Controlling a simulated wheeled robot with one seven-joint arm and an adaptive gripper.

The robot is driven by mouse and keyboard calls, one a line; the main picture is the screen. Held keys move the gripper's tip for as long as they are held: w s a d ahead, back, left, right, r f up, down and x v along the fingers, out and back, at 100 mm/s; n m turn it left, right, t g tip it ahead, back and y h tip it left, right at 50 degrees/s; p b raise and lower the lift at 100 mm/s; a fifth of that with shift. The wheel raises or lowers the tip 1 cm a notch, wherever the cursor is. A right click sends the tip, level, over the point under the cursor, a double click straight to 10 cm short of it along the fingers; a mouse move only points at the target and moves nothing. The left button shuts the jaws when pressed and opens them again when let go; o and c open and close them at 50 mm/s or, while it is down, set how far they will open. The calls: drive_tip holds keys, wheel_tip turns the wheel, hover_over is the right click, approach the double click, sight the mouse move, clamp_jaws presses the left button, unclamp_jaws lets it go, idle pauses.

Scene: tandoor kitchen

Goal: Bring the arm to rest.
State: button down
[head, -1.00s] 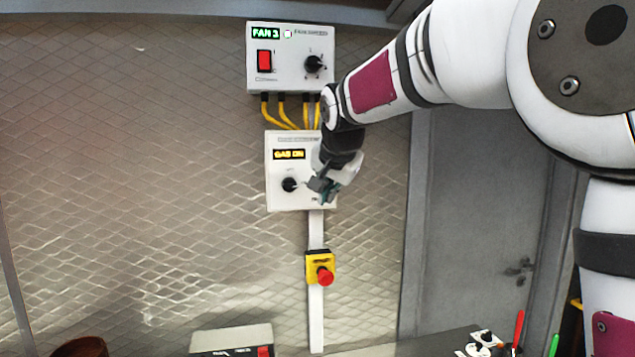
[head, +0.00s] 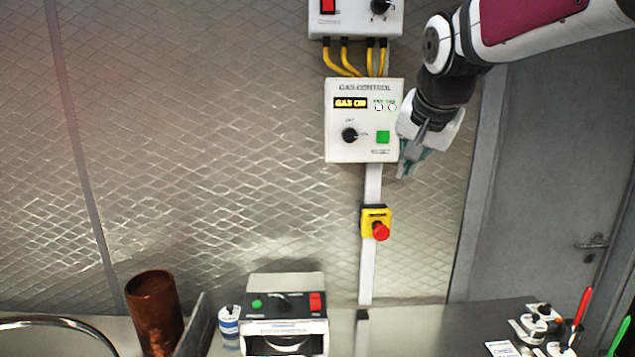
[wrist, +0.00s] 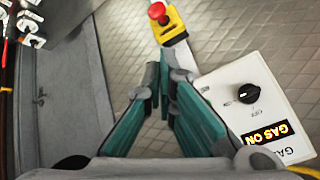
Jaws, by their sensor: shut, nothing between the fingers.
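My gripper (head: 404,172) is shut and empty. In the head view it hangs just right of the white gas control box (head: 364,153), whose display reads GAS ON, with a black knob (head: 349,135) and a green button (head: 383,137). In the wrist view the teal fingers (wrist: 163,68) come together at their tips in front of the wall, and the gas control box (wrist: 258,75) is to their right. I cannot tell whether the fingers touch anything. My arm reaches in from the upper right.
A yellow box with a red emergency button (head: 380,231) is below the gas box. The fan box (head: 354,22) is above, joined by yellow cables. On the counter stand a copper cup (head: 154,312) and a machine (head: 285,290). A grey door (head: 560,170) is at right.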

drive_tip(key=s+f+n+g+b, duration=0.1)
drive_tip(key=s+f+n, duration=0.2)
drive_tip(key=s+f, duration=0.5)
drive_tip(key=s+f+n+g+b, duration=0.1)
drive_tip(key=s+f, duration=0.7)
drive_tip(key=s, duration=0.8)
drive_tip(key=n+b, duration=0.1)
drive_tip(key=n, duration=0.1)
drive_tip(key=shift+s+n+y, duration=0.3)
drive_tip(key=shift+s, duration=0.05)
drive_tip(key=shift+a, duration=0.1)
